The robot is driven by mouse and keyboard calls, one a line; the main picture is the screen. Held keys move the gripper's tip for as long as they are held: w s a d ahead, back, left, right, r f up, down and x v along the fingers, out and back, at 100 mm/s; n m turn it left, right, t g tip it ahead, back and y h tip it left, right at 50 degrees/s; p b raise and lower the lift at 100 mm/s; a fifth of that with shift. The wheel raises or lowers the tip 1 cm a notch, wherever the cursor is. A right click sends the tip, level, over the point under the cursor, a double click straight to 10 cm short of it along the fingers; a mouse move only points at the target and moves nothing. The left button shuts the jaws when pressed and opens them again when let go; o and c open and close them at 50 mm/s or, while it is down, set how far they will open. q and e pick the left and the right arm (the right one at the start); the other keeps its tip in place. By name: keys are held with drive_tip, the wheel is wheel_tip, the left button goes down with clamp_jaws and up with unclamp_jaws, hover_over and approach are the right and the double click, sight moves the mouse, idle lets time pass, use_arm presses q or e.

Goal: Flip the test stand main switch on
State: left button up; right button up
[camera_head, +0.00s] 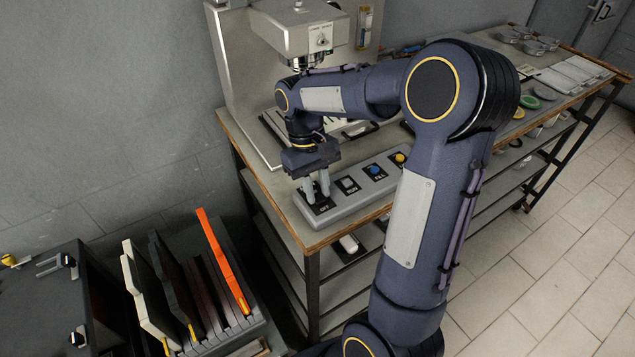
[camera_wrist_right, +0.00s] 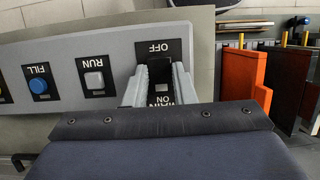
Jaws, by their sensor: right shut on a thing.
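The grey control panel (camera_head: 350,195) lies along the near-left edge of the bench. Its main switch is a dark lever (camera_wrist_right: 160,72) on a black plate, marked OFF on one side and MAIN ON on the other in the right wrist view. My right gripper (camera_head: 317,188) points down at the left end of the panel. In the right wrist view its two grey fingers (camera_wrist_right: 160,82) stand on both sides of the lever, shut on it. The fingers partly hide the lever and the plate, so its exact tilt is unclear. My left gripper is not in view.
The RUN button (camera_wrist_right: 94,80) and blue FILL button (camera_wrist_right: 39,87) sit beside the main switch, with a yellow button (camera_head: 399,158) farther along. A tall metal machine (camera_head: 290,35) stands behind. A rack with an orange board (camera_head: 222,260) stands at lower left.

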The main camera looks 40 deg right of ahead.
drive_tip(key=o, duration=1)
drive_tip(key=shift+r, duration=0.1)
drive_tip(key=v, duration=0.7)
drive_tip(key=shift+w+r, duration=0.15)
drive_tip(key=shift+r, duration=0.2)
